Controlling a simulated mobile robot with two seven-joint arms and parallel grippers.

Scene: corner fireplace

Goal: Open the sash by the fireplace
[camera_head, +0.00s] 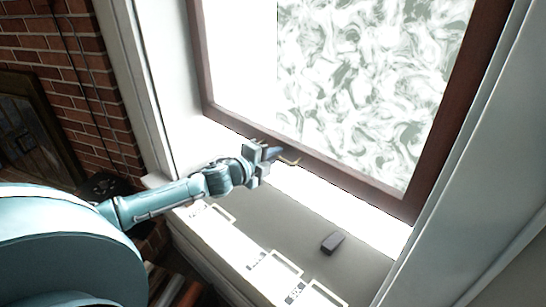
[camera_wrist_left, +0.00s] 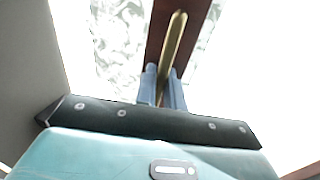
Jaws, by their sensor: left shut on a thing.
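The sash (camera_head: 345,177) is a window in a dark reddish-brown frame with a bright, partly swirl-patterned pane. A thin brass handle (camera_head: 290,161) sits on its bottom rail. My left gripper (camera_head: 272,154) reaches in from the left and is shut on this handle. In the left wrist view the brass handle (camera_wrist_left: 174,42) runs up between the two blue fingers (camera_wrist_left: 163,88), against the brown rail. A bright white strip lies below the rail; I cannot tell whether it is a gap or lit sill. My right gripper is not in view.
A small dark block (camera_head: 332,242) lies on the grey sill, right of my left arm. Several white-framed pieces (camera_head: 285,262) lie along the sill's front edge. A brick wall (camera_head: 75,75) and dark fireplace opening (camera_head: 30,125) stand at left. White casing (camera_head: 455,160) bounds the window at right.

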